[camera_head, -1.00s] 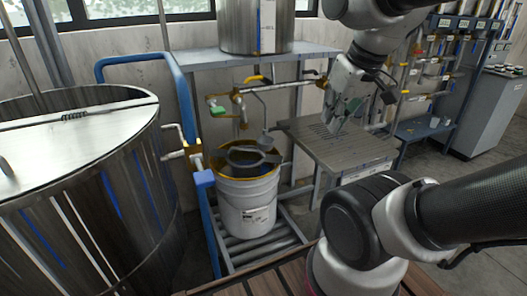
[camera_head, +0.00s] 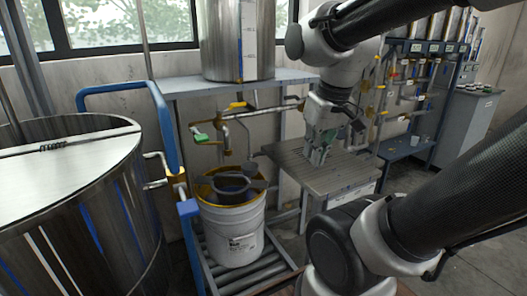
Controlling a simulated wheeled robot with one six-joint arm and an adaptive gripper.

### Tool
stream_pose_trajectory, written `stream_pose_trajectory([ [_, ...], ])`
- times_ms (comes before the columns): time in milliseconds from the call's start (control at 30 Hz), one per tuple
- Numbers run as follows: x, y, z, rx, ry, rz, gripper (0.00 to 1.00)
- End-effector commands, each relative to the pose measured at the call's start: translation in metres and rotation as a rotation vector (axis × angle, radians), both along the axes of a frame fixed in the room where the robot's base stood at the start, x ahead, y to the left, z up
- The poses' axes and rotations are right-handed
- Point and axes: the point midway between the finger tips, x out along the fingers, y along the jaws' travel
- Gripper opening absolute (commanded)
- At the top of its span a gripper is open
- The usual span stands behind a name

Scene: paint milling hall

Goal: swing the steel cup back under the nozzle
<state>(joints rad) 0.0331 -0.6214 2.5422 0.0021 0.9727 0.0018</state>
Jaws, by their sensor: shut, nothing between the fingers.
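My gripper (camera_head: 317,156) is shut and empty, pointing down close above the grey slatted table (camera_head: 285,152) to the right of the bucket. A small grey cup-like piece (camera_head: 249,168), perhaps the steel cup, shows over the back of the open bucket. It is small and I cannot make out its mount clearly. The downward pipe end (camera_head: 227,149), which looks like the nozzle, is to its left and above the bucket. My gripper is to the right of the cup-like piece and apart from it.
A white bucket (camera_head: 232,232) with a grey ring-shaped piece (camera_head: 240,184) across its mouth stands on a roller stand (camera_head: 276,262). A green-handled valve (camera_head: 201,138) and pipes are above. A large steel vat (camera_head: 75,215) and blue rail (camera_head: 168,130) stand left.

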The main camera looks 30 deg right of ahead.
Motion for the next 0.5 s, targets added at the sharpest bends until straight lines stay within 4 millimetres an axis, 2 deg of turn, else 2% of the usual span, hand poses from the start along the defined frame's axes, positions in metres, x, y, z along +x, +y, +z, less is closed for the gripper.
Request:
stream_pose_trajectory([
  [167,0.04,-0.011,-0.013,0.005,0.124,-0.035,0.0],
  [267,0.071,-0.018,-0.02,0.007,0.167,-0.052,0.0],
  [500,0.159,-0.042,-0.047,0.011,0.225,-0.099,0.0],
])
